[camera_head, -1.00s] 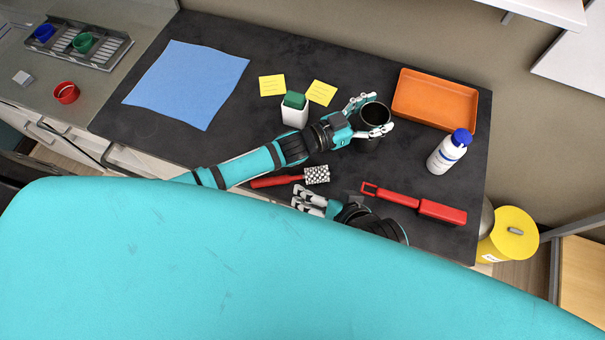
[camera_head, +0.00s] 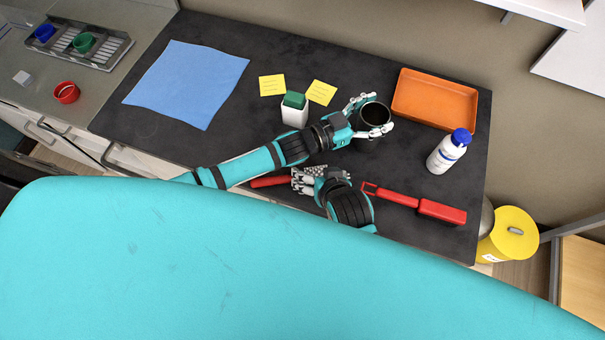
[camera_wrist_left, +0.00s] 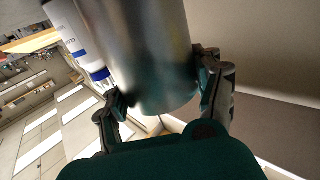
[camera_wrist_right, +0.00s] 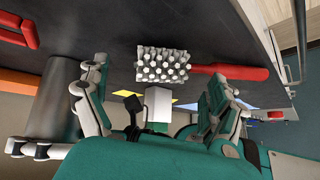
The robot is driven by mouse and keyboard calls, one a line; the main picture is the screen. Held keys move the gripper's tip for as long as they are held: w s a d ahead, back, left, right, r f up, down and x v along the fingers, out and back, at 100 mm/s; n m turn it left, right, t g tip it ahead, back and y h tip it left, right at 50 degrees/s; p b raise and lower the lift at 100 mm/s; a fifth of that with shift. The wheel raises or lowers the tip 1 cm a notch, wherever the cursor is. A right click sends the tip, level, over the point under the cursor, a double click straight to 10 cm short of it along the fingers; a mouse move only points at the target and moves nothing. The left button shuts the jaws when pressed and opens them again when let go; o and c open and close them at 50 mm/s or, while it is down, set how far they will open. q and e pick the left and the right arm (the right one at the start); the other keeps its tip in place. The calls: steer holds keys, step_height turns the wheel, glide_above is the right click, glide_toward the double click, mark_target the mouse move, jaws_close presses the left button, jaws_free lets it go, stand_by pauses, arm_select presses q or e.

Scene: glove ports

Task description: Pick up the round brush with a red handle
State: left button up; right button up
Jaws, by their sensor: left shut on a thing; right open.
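The round brush has a red handle (camera_head: 270,182) and a head of white bristles, partly hidden by my right gripper in the head view. The right wrist view shows its bristle head (camera_wrist_right: 163,65) in front of the fingers, with the handle (camera_wrist_right: 232,71) running right. My right gripper (camera_head: 298,181) is open and over the bristle end; the brush lies on the dark worktop. My left gripper (camera_head: 376,115) is shut on a dark metal cup (camera_head: 374,114), which fills the left wrist view (camera_wrist_left: 145,50).
A second red-handled tool (camera_head: 415,202) lies just right of my right gripper. A white bottle with a blue cap (camera_head: 446,153) and an orange tray (camera_head: 435,99) stand at the right. A white box with a green top (camera_head: 294,112) stands behind my left arm. A blue cloth (camera_head: 187,82) lies left.

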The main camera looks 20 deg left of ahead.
steer(key=shift+x, duration=1.1)
steer(key=shift+s, duration=0.1)
steer(key=c, duration=1.4)
steer(key=shift+r, duration=0.15)
